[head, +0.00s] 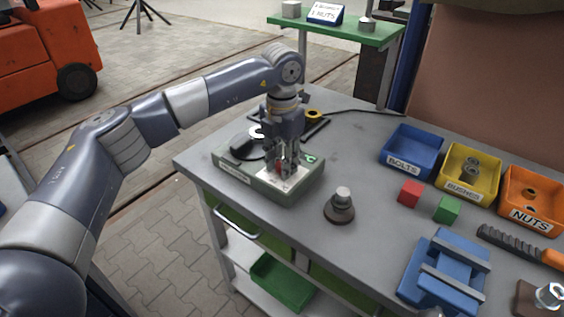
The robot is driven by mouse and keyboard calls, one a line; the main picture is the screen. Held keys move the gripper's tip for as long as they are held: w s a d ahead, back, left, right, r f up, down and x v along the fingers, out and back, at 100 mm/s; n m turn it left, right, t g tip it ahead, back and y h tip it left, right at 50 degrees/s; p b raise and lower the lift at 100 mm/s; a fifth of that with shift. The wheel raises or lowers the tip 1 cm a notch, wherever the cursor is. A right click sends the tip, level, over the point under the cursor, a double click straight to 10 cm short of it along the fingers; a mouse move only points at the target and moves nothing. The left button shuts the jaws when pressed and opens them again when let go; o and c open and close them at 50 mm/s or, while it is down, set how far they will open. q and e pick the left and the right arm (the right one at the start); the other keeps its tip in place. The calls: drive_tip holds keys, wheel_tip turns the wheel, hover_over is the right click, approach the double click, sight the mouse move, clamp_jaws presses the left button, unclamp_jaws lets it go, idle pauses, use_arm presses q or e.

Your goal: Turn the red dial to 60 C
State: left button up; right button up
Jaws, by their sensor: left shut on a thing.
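The red dial (280,167) sits on the light top plate of a grey-green box (268,184) at the left end of the workbench. My left gripper (281,165) points down over the box and is shut on the dial. The fingers hide most of the dial, and its scale is too small to read. My right gripper does not show.
On the workbench (366,168), a dark stepped part (341,204) stands right of the box. Red (410,193) and green (447,209) blocks, a blue fixture (446,272) and bins marked BOLTS (404,168), BUSHES and NUTS lie further right. A cable runs behind the box.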

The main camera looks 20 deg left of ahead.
use_arm(q)
drive_tip(key=shift+r, duration=0.1)
drive_tip(key=o, duration=1.1)
drive_tip(key=shift+c, duration=0.2)
wheel_tip(320, 180, up, 12)
